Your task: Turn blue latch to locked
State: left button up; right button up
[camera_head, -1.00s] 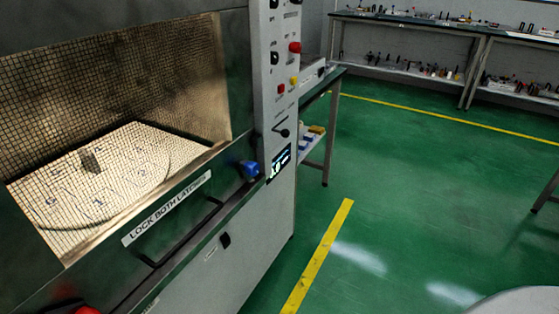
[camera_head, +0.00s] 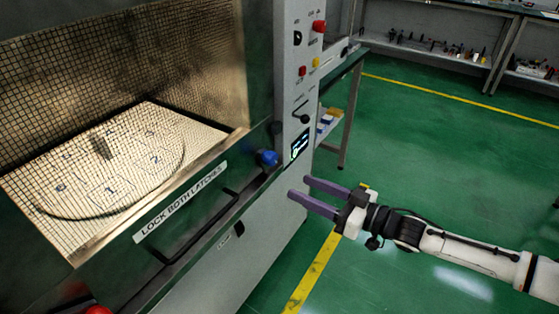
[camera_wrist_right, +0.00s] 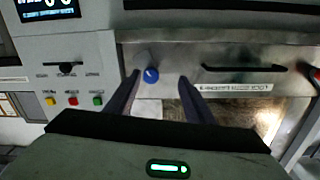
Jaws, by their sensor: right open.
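The right gripper (camera_wrist_right: 158,88) also shows in the wrist view. My left gripper is not in view.
A red latch (camera_head: 97,310) is at the lower left. The control panel (camera_head: 300,75) with buttons and a display stands right of the door. Green floor (camera_head: 430,140) is open to the right.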

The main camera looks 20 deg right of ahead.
aim_at(275, 160)
jog(key=w+a, duration=0.1)
jog(key=w, duration=0.2)
jog(key=w+a+r, duration=0.1)
jog(key=w, duration=0.2)
jog(key=w+a+r, duration=0.1)
jog(key=w+a, duration=0.1)
jog(key=w, duration=0.1)
jog(key=shift+w+a+r, duration=0.1)
jog(key=shift+r, duration=0.15)
jog(key=c, duration=1)
